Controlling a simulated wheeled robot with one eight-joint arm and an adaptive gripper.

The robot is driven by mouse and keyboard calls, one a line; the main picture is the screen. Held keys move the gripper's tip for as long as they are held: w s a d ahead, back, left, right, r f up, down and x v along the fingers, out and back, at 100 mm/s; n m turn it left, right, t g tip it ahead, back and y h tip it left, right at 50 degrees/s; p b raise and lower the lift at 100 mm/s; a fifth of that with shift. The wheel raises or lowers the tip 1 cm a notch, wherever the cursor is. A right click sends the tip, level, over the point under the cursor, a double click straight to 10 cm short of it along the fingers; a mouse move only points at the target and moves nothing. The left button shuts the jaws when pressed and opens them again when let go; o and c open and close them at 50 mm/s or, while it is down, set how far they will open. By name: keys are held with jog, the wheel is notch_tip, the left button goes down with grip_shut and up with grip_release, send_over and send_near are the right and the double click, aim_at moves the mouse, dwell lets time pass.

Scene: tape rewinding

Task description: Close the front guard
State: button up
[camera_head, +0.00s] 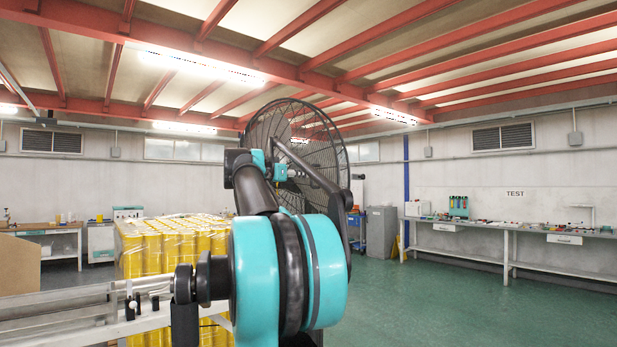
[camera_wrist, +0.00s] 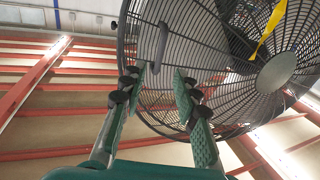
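A large round black wire fan guard (camera_head: 262,115) stands behind my raised arm in the head view. It fills the upper right of the wrist view (camera_wrist: 205,60), seen from below at a tilt, with a grey hub disc (camera_wrist: 275,72). A grey oblong handle (camera_wrist: 161,45) shows near the left part of the guard. I cannot tell whether a finger touches the wires. Whether the guard is swung open or shut is unclear.
A yellow strip (camera_wrist: 266,28) shows by the fan hub. Shrink-wrapped yellow cans (camera_head: 170,250) are stacked left of my arm. Workbenches stand along the right wall (camera_head: 550,235) and at the far left (camera_head: 60,240). The green floor (camera_head: 430,305) is clear at right.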

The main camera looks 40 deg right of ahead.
jog(key=x, duration=0.8)
grip_shut()
